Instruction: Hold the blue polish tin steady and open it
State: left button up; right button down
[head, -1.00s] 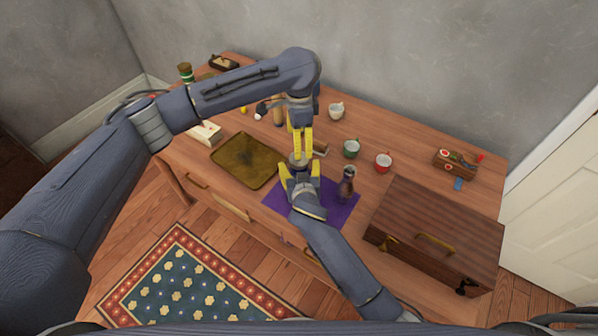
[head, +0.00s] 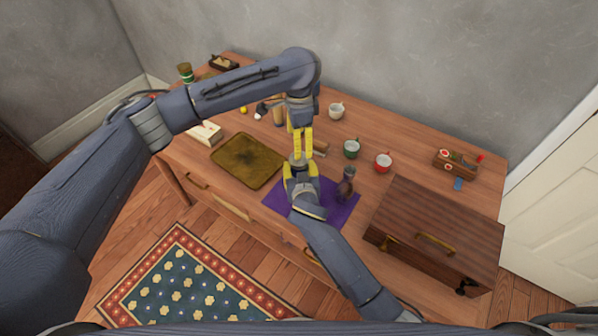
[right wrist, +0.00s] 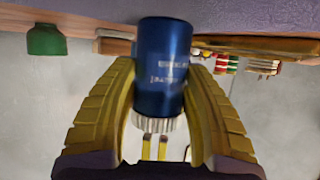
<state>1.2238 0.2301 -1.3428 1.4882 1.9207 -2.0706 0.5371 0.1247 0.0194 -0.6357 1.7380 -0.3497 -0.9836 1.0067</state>
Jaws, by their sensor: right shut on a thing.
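The blue polish tin (right wrist: 164,65) is large in the right wrist view, with pale lettering and a ribbed silver band (right wrist: 157,123) at one end. My right gripper (head: 300,168) is shut on it, with a yellow finger (right wrist: 107,105) against each side. In the head view the grippers mostly hide the tin. My left gripper (head: 301,153) points down from above, close to the right gripper. Its two yellow fingertips show just beyond the silver band in the right wrist view (right wrist: 155,145), with a narrow gap between them. Whether they touch the tin is unclear.
A purple mat (head: 328,214) lies under the grippers. A dark bottle (head: 346,185) stands just right of them. A brown tray (head: 247,161) lies left, and a large wooden chest (head: 435,235) stands right.

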aim_at(299, 169)
pick_arm(q)
jog(key=shift+c, duration=0.8)
jog(key=m, duration=0.4)
jog(key=shift+m, duration=0.4)
jog(key=m, duration=0.4)
jog(key=shift+m, duration=0.3)
jog(key=m, duration=0.4)
jog(key=shift+r+m, duration=0.1)
jog(key=shift+m, duration=0.2)
jog(key=m, duration=1.3)
jog(key=shift+r+m, duration=0.1)
jog(key=shift+m, duration=0.2)
jog(key=m, duration=0.8)
jog(key=shift+f, duration=3.95)
